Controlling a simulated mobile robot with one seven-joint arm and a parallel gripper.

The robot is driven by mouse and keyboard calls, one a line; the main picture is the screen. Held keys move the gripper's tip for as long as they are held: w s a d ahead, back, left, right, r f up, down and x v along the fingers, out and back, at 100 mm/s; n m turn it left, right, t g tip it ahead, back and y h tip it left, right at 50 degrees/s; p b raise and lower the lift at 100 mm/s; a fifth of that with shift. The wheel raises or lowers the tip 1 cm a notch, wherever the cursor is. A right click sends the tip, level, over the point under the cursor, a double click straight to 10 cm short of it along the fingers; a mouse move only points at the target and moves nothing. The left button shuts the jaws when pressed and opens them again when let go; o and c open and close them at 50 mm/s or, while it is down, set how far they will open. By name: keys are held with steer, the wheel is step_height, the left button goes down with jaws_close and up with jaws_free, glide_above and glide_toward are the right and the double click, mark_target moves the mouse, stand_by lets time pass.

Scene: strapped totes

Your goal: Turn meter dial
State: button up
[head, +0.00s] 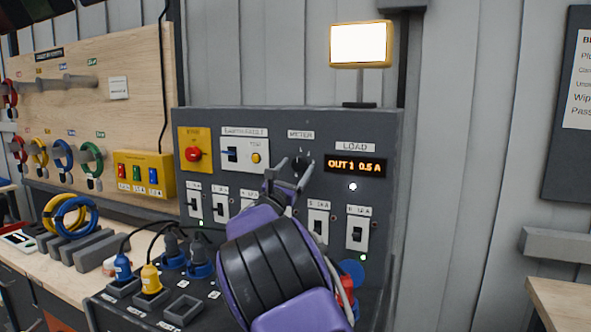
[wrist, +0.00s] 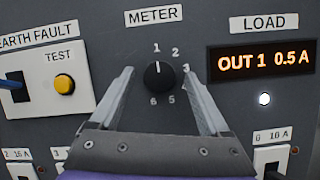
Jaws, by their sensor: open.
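The meter dial (wrist: 158,75) is a round black knob on the dark grey panel, under the METER label (wrist: 154,14). Its white pointer mark points up at 1, among positions numbered 1 to 6. In the head view the dial (head: 302,166) is partly hidden by my gripper. My gripper (wrist: 160,85) is open, with one finger on each side of the dial and gaps between. The fingers look apart from the knob; their depth to the panel is hard to tell. In the head view my gripper (head: 289,172) reaches up to the panel. The load display (wrist: 263,61) reads OUT 1 0.5 A.
Left of the dial are a yellow test button (wrist: 64,84) and the earth fault switch (head: 232,154). A red stop knob (head: 193,154) is farther left. Breaker switches (head: 357,234) line the panel below. Plugged blue and yellow connectors (head: 151,277) stand on the ledge at lower left.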

jaws_close()
stand_by(0.3)
